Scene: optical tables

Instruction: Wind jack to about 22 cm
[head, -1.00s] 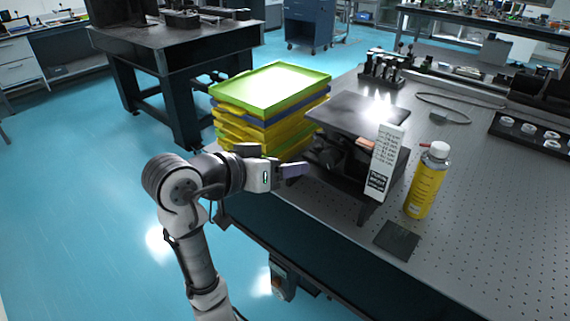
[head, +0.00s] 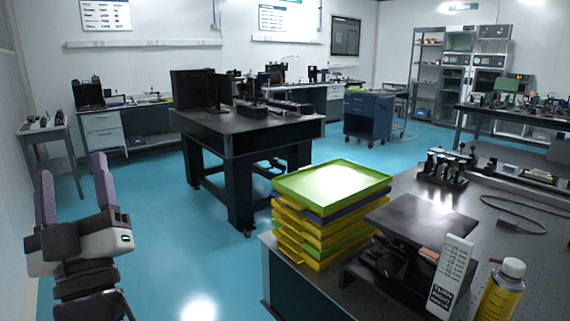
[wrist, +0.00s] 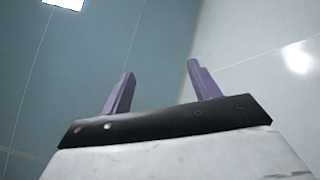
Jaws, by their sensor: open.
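The jack (head: 408,262) stands on the optical table at the lower right of the head view, with a flat dark top plate (head: 422,222). A white printed scale card (head: 451,277) stands upright in front of its right side. The jack's winding knob cannot be made out clearly. My gripper (head: 73,190) is at the far left of the head view, raised, fingers pointing up, well apart from the jack. Its two purple fingers are open with nothing between them. In the wrist view, my gripper (wrist: 158,95) is open against bare wall and ceiling.
A stack of yellow, green and blue trays (head: 325,205) stands directly left of the jack. A yellow spray can (head: 502,290) stands right of the card. Another dark table (head: 245,125) and a blue drawer cart (head: 368,118) stand behind. Open blue floor lies between my gripper and the trays.

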